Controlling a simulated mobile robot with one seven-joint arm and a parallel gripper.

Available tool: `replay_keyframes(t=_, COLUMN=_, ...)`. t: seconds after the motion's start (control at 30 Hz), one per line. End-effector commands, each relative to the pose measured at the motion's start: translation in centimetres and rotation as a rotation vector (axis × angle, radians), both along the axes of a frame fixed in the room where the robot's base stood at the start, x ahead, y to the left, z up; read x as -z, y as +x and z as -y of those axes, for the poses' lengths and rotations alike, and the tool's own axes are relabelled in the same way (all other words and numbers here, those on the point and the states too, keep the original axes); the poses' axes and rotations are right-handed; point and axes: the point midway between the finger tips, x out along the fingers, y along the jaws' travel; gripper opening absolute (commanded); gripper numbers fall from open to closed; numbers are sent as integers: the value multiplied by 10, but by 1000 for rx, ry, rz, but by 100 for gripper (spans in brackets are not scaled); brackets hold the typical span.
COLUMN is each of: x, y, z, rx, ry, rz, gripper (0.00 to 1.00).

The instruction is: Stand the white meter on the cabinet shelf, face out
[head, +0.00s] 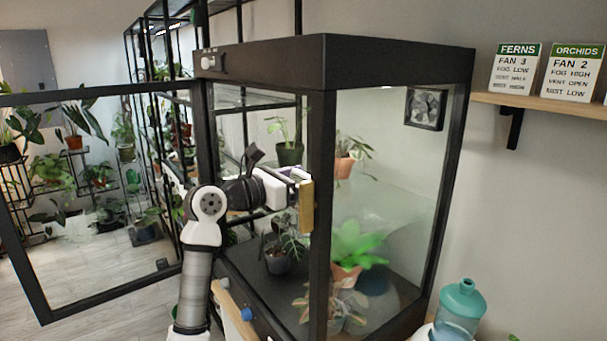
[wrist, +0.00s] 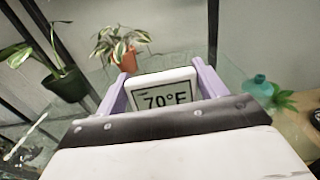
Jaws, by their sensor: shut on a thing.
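The white meter (wrist: 163,98) is held between the purple fingers of my gripper (wrist: 160,80). Its display reads 70°F upright and faces back toward the wrist camera. In the head view my gripper (head: 288,182) is at the open front of the black-framed cabinet (head: 400,55), around mid height. The meter is hard to make out there. The clear glass shelf (head: 385,200) is at about the gripper's height; in the wrist view it spreads beyond the meter (wrist: 88,102). I cannot tell whether the meter touches it.
A dark green pot (wrist: 66,84) and a terracotta pot (wrist: 116,54) hold plants left of and beyond the meter. The glass door (head: 95,200) is open to the left. A tan block (head: 306,205) shows by my gripper. Several plants stand on the cabinet floor.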

Motion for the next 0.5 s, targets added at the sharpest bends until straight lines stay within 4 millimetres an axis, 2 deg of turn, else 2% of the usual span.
replay_keyframes(t=0.43, x=6, y=-2, z=1, rx=0, ry=0, rz=2, gripper=47)
replay_keyframes(t=0.47, x=6, y=-2, z=1, rx=0, ry=1, rz=2, gripper=72)
replay_keyframes(t=0.5, x=5, y=-2, z=1, rx=1, ry=1, rz=2, gripper=77)
